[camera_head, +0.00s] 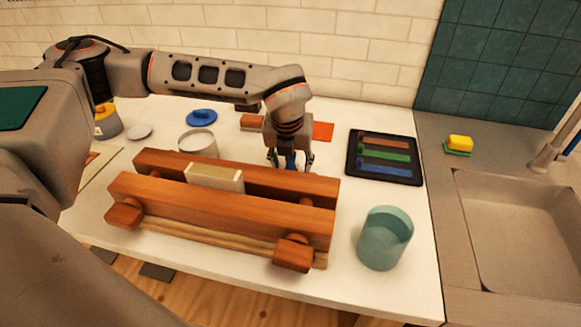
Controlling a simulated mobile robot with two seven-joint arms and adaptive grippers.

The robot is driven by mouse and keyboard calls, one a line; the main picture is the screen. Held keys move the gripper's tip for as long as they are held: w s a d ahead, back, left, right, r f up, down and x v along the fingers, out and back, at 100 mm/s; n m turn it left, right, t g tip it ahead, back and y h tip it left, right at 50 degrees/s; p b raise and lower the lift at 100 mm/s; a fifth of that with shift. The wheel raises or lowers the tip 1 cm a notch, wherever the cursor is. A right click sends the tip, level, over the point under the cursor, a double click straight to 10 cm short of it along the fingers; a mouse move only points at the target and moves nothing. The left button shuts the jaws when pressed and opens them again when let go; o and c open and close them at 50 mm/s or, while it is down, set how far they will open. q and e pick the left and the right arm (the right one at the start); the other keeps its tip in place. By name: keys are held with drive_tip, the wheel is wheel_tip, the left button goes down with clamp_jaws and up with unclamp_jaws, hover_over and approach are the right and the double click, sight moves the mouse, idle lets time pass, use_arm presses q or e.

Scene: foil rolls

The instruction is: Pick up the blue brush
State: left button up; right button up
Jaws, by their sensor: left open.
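My left gripper (290,162) points down just behind the wooden rack, on the white table. Its fingers are apart. A narrow blue upright piece (290,158), which looks like the blue brush, shows between the fingers. The rack and the gripper hide most of it, so I cannot tell whether the fingers touch it. My right gripper is not in view.
The wooden rack (220,212) holds a pale block (214,177). A teal cup (385,238) and a black tray (353,165) with coloured bars stand right. A white pot (198,144) and blue lid-like object (201,117) stand left. A sink (525,230) lies far right.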

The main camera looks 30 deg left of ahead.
use_arm(q)
drive_tip(key=c, duration=1.2)
drive_tip(key=shift+r, duration=0.2)
wheel_tip(320, 180, up, 20)
drive_tip(key=shift+f, duration=0.15)
